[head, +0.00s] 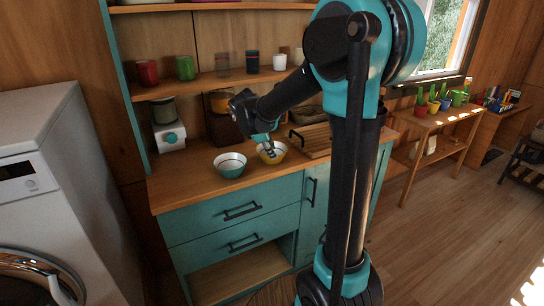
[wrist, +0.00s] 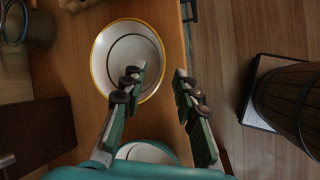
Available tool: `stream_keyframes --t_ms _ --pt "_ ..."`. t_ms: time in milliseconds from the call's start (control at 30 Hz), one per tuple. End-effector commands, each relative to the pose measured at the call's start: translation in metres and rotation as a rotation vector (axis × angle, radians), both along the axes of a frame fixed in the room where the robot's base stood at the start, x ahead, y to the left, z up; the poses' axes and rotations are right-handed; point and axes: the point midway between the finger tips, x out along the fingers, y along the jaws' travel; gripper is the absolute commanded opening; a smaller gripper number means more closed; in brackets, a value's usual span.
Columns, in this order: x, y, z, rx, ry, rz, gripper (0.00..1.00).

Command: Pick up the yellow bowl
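The yellow bowl (head: 273,158) stands on the wooden counter (head: 190,190) of the teal cabinet. In the wrist view the bowl (wrist: 122,45) shows a white inside, a dark ring and a yellow rim. My gripper (head: 267,147) points down at the bowl. In the wrist view my gripper (wrist: 161,70) is open: the left finger overlaps the bowl's inside, the right finger is past its right rim. Nothing is between the fingers except part of the rim in line of sight. I cannot tell whether the fingertips are below the rim or touch it.
A teal bowl (head: 231,168) stands just left of the yellow one; it partly shows in the wrist view (wrist: 147,152). A wooden rack (head: 312,139) lies to the right. A white and teal grinder-like appliance (head: 170,137) stands behind left. Cups line the shelf above.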

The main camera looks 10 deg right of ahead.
Motion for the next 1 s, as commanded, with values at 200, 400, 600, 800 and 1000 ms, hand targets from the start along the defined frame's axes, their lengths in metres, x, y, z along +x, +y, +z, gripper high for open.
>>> stream_keyframes --t_ms 200,400,600,800,1000 --pt "0.011 -0.005 -0.026 0.001 0.001 -0.001 0.3" --pt "0.018 -0.013 -0.043 0.001 0.001 -0.001 0.3" --pt "0.019 -0.014 -0.045 0.001 0.0 0.0 0.3" --pt "0.019 -0.014 -0.045 0.001 0.0 0.0 0.14" --pt "0.019 -0.013 -0.045 0.001 0.0 0.0 0.0"
